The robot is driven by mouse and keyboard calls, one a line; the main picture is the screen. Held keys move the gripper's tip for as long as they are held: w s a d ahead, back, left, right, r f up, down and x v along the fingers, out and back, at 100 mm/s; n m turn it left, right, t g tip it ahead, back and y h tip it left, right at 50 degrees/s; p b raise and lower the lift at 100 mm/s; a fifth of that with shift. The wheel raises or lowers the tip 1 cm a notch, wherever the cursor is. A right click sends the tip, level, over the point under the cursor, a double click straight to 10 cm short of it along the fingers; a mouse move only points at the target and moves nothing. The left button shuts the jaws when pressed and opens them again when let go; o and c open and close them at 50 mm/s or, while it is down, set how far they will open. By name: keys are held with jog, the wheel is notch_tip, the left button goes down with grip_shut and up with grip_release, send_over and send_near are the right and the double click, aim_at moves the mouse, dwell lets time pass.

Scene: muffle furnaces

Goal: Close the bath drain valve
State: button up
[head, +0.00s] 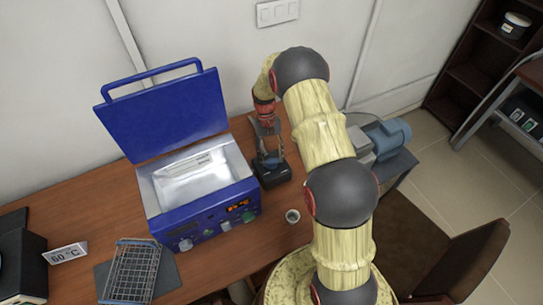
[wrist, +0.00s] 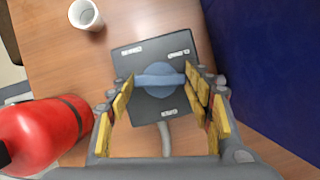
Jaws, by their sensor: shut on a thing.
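The drain valve is a dark box with a blue knob on top. In the head view the valve box (head: 273,174) stands on the desk against the right side of the blue water bath (head: 205,212). In the wrist view the valve box (wrist: 150,55) shows small labels, too blurred to read, around the blue knob (wrist: 160,76). A grey hose (wrist: 165,138) leaves the box. My gripper (wrist: 160,84) is above the box with its yellow-padded fingers shut on the knob's two ends. In the head view my gripper (head: 270,145) points down and partly hides the valve.
The bath's blue lid (head: 165,115) stands open. A wire rack (head: 130,270) on a dark mat and a "60 °C" sign (head: 65,253) are to the left. A small cup (head: 293,216) stands near the valve. The wrist view shows a red rounded object (wrist: 40,135) at left.

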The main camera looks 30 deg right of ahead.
jog(key=shift+a+n+h, duration=0.1)
jog(key=shift+n+h, duration=0.4)
jog(key=shift+n, duration=0.7)
jog(key=shift+p, duration=0.3)
jog(key=o, duration=1.2)
jog(key=shift+c, duration=0.2)
jog(key=shift+r, duration=0.1)
jog(key=v, duration=1.2)
jog(key=shift+w, duration=0.2)
jog(key=shift+f, duration=0.2)
